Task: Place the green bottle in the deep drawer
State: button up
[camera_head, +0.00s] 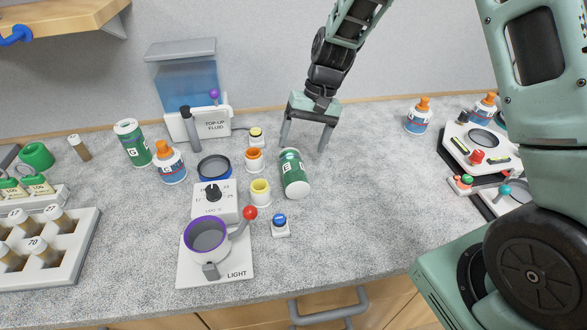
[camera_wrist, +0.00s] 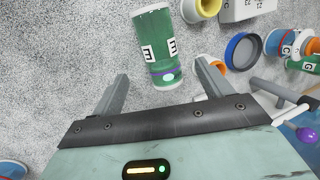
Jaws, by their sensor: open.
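A green bottle (camera_head: 294,174) marked E is on the grey counter, its white end toward the front; it seems to lie on its side. It also shows in the wrist view (camera_wrist: 160,50), just beyond the fingers. My gripper (camera_head: 305,146) is open and empty, behind the bottle in the head view. In the wrist view its fingers (camera_wrist: 160,86) are spread, with the bottle ahead and apart from the right finger. A second green bottle (camera_head: 132,142), marked G, stands upright at the left. A wooden drawer front with a grey handle (camera_head: 328,308) shows below the counter; its inside is not visible.
Left of the E bottle are a yellow-rimmed jar (camera_head: 260,193), an orange-rimmed jar (camera_head: 254,160) and a device with a red-knobbed lever (camera_head: 249,213). A blue button (camera_head: 280,224) sits in front. The counter right of the bottle (camera_head: 365,190) is clear.

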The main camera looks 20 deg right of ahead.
aim_at(296, 163)
jog(key=shift+p+x, duration=1.15)
jog(key=shift+x, duration=2.75)
jog(key=shift+r, duration=0.15)
jog(key=c, duration=1.4)
